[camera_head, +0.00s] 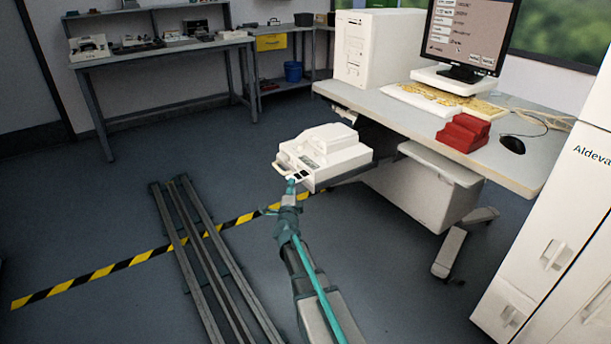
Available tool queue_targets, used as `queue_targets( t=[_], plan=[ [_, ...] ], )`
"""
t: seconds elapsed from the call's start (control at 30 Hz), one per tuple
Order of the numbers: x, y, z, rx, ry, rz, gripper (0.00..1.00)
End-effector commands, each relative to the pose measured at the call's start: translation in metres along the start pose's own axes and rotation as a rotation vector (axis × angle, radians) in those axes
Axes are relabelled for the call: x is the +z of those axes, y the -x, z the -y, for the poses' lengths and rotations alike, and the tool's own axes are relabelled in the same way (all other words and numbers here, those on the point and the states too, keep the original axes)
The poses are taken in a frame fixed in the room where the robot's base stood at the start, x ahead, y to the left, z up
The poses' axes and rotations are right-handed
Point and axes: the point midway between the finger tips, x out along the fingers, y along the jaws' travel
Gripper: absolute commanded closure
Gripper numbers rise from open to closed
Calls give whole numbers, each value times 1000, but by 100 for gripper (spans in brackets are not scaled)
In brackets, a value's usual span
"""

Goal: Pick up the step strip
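A white boxy device (325,152) stands at the middle of the view, with a small grey panel on top and a tray-like front edge. Small dark patches (299,177) show at its front left; they may belong to the step strip, but they are too small to tell. I cannot make out the step strip for certain anywhere else. My gripper (291,183) is at the front left edge of the white device, seen from behind along my arm. Its fingers are too small and partly hidden, so I cannot tell if they are open or hold anything.
A desk (405,128) at right carries a white computer tower (366,47), a monitor (466,32), a red stepped block (463,133) and a black mouse (512,145). A white cabinet (560,230) stands at far right. Floor rails (205,262) lie lower left, with open floor beyond.

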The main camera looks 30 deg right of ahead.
Motion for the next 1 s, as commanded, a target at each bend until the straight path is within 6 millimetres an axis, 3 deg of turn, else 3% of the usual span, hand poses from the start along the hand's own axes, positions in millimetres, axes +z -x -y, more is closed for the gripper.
queue_targets(
  t=[0.27,0.6,0.87,1.0],
  plan=[
    [1,-20,-3,1,1,1,68],
    [0,-62,-4,1,1,1,68],
    [-1,-64,-3,1,2,2,68],
    [0,-63,-3,1,2,2,91]
  ],
)
